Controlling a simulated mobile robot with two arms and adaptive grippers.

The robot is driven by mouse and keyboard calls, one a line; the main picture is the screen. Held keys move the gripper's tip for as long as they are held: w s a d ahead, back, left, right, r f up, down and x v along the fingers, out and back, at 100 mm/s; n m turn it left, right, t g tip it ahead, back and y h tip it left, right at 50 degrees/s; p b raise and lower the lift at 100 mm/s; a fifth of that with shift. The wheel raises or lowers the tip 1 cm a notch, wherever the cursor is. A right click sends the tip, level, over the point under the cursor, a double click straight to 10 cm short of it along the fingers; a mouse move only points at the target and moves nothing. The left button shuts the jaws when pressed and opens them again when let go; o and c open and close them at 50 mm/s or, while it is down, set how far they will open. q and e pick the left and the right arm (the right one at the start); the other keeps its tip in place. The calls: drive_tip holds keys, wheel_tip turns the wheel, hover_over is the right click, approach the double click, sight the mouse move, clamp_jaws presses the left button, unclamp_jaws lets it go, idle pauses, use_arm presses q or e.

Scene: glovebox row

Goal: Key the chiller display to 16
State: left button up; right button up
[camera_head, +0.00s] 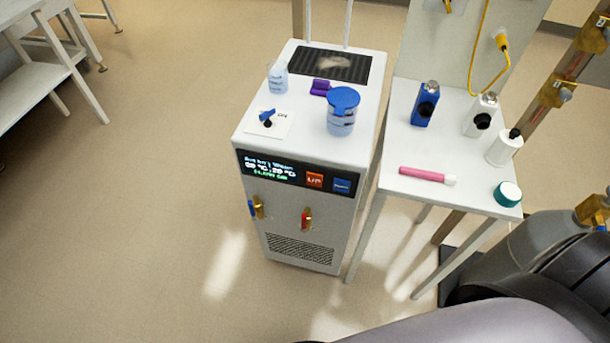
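The chiller (345,197) is a white upright cabinet standing on the floor in the middle of the view. Its black front panel carries a lit display (268,170) at the left, with small white and green text. The digits are too small to read surely; one looks like 20 °C. To the right of the display are an orange-red key (314,180) marked UP and a blue key (342,186) whose label is too small to read. Neither key is covered. Neither of my grippers is in view.
On the chiller top stand a blue-lidded beaker (342,112), a clear bottle (277,77), a purple item (320,88) and a white plate with a blue lever (267,116). Valves (306,220) protrude below the panel. A white table (440,160) stands close right. Floor in front is clear.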

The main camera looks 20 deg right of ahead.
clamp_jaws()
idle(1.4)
